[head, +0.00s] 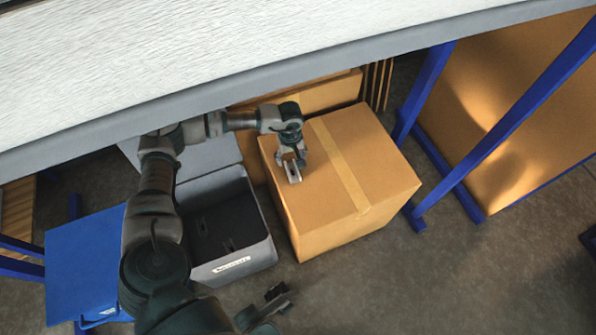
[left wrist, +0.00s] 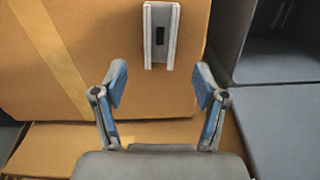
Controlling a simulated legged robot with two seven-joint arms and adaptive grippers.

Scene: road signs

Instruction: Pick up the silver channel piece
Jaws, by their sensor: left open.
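The silver channel piece (head: 293,172) lies on top of a closed cardboard box (head: 378,185). My left gripper (head: 288,156) is above the box, over one end of the piece. In the left wrist view, my left gripper (left wrist: 160,86) is open and empty. Its two blue-padded fingers are apart, and the piece lies ahead between their lines. My right gripper (head: 272,302) shows partly at the bottom, dark and unclear.
An open grey bin (head: 262,250) stands left of the box, with its lid behind it. A blue panel (head: 85,265) is at the far left. A white tabletop (head: 200,50) crosses the top. Blue rack posts (head: 510,120) stand right. Bare floor (head: 400,285) lies in front.

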